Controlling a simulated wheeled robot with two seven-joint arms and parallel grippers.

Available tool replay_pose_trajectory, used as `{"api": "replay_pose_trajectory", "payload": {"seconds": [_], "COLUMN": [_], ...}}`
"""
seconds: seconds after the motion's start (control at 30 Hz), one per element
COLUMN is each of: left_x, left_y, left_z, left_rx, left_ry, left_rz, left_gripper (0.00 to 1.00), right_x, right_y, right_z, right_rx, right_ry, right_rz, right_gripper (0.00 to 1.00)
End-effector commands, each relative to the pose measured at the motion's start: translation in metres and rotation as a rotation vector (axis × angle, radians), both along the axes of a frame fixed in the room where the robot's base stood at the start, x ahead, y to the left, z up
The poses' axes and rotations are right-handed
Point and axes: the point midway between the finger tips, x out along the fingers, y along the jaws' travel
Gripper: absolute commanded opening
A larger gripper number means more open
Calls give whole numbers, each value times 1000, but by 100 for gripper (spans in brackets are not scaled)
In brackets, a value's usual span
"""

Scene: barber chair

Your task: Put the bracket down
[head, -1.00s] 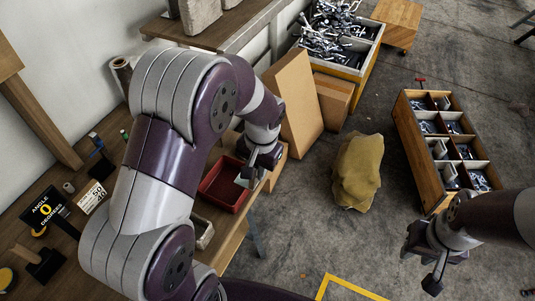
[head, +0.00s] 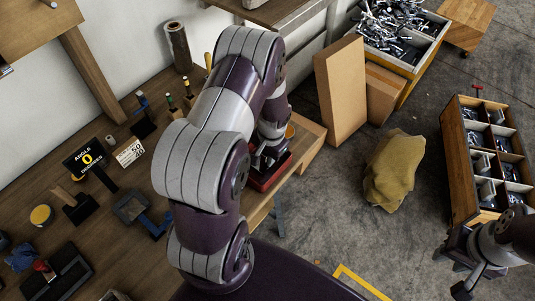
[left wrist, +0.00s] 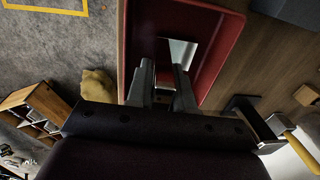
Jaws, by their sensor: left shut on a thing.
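The bracket (left wrist: 183,51) is a pale, shiny metal piece at the fingertips of my left gripper (left wrist: 163,70) in the left wrist view. The gripper is shut on it, over the floor of the red tray (left wrist: 228,45). I cannot tell whether the bracket touches the tray. In the head view my left gripper (head: 263,160) is low over the red tray (head: 272,181) at the workbench edge, and the bracket is hidden. My right gripper (head: 468,279) is at the lower right, over the floor and away from the bench; its jaws are unclear.
The wooden workbench (head: 110,215) carries a black angle display (head: 86,158), a blue-handled tool (head: 150,222) and other small tools. A tall cardboard box (head: 341,90) stands beyond the tray. A compartment crate (head: 459,165) and a yellow-brown cloth-covered lump (head: 392,170) are on the floor.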

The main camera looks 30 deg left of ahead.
Motion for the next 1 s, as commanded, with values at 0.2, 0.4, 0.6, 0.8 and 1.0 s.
{"api": "replay_pose_trajectory", "payload": {"seconds": [0.2,0.4,0.6,0.8,1.0], "left_x": [1,1,1,2,1], "left_y": [0,0,0,-1,-6], "left_z": [-2,-5,-5,6,56], "left_rx": [1,1,1,2,2], "left_ry": [-2,-1,-1,-5,-8], "left_rz": [-1,-1,-1,0,0], "left_gripper": [0,41,47,47,47], "right_x": [0,0,0,0,0], "right_y": [0,0,0,0,0], "right_z": [0,-2,-2,0,-3], "right_rx": [0,0,0,0,0], "right_ry": [0,0,0,0,0], "right_rz": [0,0,0,0,0], "right_gripper": [35,35,35,35,35]}}
